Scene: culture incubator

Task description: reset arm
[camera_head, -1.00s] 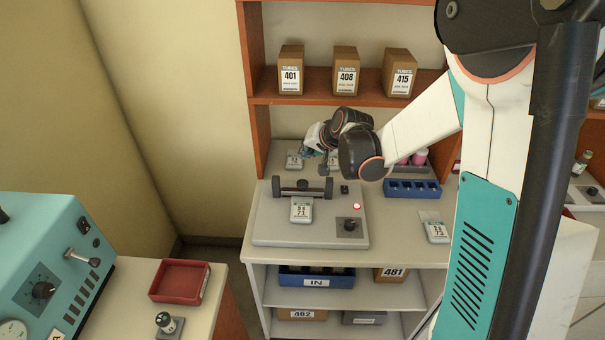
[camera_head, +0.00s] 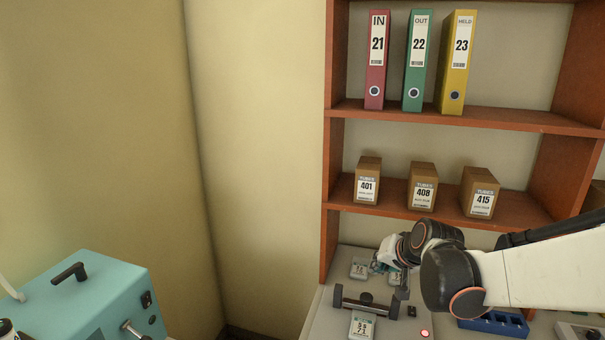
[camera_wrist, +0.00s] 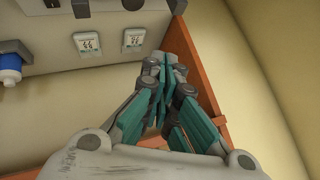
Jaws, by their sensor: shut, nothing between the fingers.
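My gripper (camera_wrist: 165,72) is shut and empty in the wrist view, its teal fingers together beside the orange-brown shelf side panel. In the head view my gripper (camera_head: 384,264) is small and partly hidden by my own wrist, above the back of the bench. Two small white display units show in the wrist view, a left one (camera_wrist: 87,43) and a right one (camera_wrist: 134,38), apart from the fingers.
A shelf (camera_head: 450,118) holds three binders above and boxes below. A grey device with a dark bar (camera_head: 367,308) and a lit red button stands on the bench. A blue rack (camera_head: 494,324) is to the right. A teal machine (camera_head: 88,295) stands at lower left.

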